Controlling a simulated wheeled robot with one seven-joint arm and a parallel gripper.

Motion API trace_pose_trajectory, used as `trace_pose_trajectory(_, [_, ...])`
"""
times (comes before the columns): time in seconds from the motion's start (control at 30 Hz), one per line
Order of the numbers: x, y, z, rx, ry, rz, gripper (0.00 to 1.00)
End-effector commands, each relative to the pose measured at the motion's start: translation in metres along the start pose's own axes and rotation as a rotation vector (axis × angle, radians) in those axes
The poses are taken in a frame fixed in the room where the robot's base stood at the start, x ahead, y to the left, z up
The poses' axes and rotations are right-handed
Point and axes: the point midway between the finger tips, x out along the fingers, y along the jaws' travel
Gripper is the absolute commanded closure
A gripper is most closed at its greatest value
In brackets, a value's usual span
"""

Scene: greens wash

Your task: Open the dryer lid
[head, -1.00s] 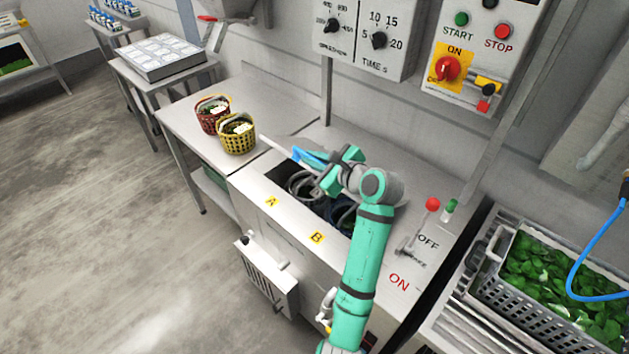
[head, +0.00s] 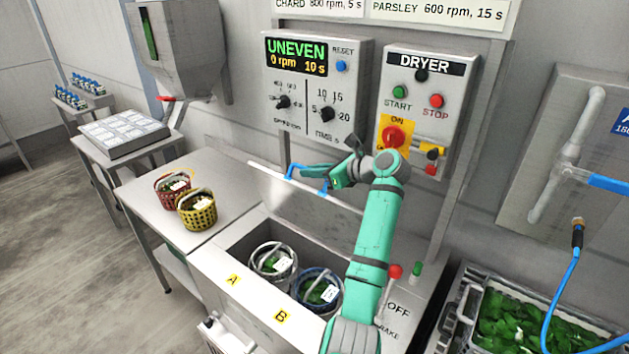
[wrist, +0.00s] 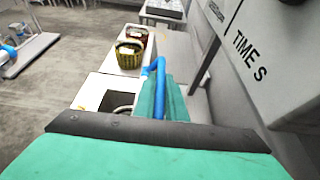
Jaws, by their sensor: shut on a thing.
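The dryer lid (head: 300,212) is a grey metal panel, raised steeply at the back of the dryer opening. A blue bar handle (head: 291,171) runs along its upper edge and also shows in the wrist view (wrist: 160,88). My gripper (head: 318,174) is shut on this handle. The dryer body (head: 212,275) is open on top, with yellow labels A and B on its front edge. Inside, a grey-rimmed basket (head: 256,268) sits on the A side and a blue-rimmed basket (head: 301,294) on the B side, both with greens and white tags.
A red basket (head: 159,190) and a yellow basket (head: 186,222) stand on the left table. Above the lid, the control box (head: 318,110) reads UNEVEN, 0 rpm, 10 s. The DRYER switch panel (head: 417,112) is to its right. A crate of greens (head: 463,310) stands at lower right.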

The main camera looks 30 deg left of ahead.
Motion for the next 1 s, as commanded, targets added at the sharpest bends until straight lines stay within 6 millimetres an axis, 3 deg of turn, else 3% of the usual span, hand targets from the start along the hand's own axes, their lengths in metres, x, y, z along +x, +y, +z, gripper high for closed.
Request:
trace_pose_trajectory(0.67, [0.0035,-0.0081,-0.001,-0.001,0.005,0.007,1.0])
trace_pose_trajectory(0.7, [0.0035,-0.008,-0.001,-0.001,0.005,0.008,0.87])
trace_pose_trajectory(0.77, [0.0036,-0.008,-0.0012,-0.001,0.005,0.008,0.72])
trace_pose_trajectory(1.0, [0.0018,-0.009,-0.0004,-0.001,0.004,0.005,0.7])
